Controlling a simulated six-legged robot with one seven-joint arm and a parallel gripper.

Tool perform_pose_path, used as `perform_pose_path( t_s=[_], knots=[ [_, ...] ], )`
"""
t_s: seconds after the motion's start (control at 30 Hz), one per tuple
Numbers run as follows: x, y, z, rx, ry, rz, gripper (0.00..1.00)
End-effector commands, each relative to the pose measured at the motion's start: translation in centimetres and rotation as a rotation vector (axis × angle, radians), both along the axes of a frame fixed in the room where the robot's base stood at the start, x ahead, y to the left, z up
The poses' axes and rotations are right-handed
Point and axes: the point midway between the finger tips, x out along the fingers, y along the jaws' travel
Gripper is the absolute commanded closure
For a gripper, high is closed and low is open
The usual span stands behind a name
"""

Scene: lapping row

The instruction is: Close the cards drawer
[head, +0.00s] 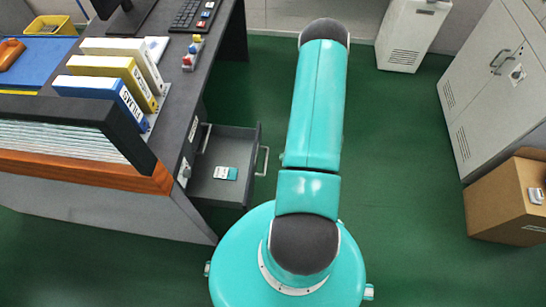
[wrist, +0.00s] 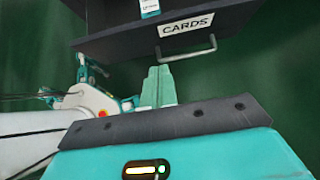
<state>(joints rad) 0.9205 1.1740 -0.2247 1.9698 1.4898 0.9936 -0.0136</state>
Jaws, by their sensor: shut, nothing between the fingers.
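The cards drawer (head: 223,165) stands pulled out from the dark desk in the head view, with a small teal-and-white item (head: 226,173) lying inside. In the wrist view the drawer front (wrist: 130,38) bears a white CARDS label (wrist: 187,23). A pale bar handle (wrist: 188,55) sticks out from the front. My gripper (wrist: 158,72) is shut and empty, with its fingertips close to the handle and the drawer front. I cannot tell whether they touch. In the head view my arm hides the gripper.
The desk (head: 200,95) stands at left with binders (head: 105,90), a keyboard (head: 194,14) and an orange-edged shelf (head: 90,171). A grey cabinet (head: 490,90) and a cardboard box (head: 495,205) stand at right. Green floor (head: 400,170) is clear between my arm and them.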

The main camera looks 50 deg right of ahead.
Motion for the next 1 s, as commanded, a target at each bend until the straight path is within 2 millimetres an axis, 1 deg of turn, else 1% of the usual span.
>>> perform_pose_path(
  t_s=[0.17, 0.4, 0.47, 0.5, 0.6, 0.7, 1.0],
  knots=[
    [1.7, 1.5, -2.4, 0.002, 0.003, 0.004, 1.0],
    [4.5, 3.7, -5.7, 0.001, 0.002, 0.006, 1.0],
    [5.2, 4.3, -6.4, 0.001, 0.002, 0.006, 1.0],
    [5.8, 4.7, -6.1, -0.001, 0.001, 0.007, 1.0],
    [7.0, 5.7, -6.1, -0.001, 0.001, 0.007, 1.0],
    [7.8, 6.3, -6.1, -0.001, 0.001, 0.006, 1.0],
    [8.1, 6.6, -6.1, -0.001, 0.002, 0.004, 1.0]
  ],
)
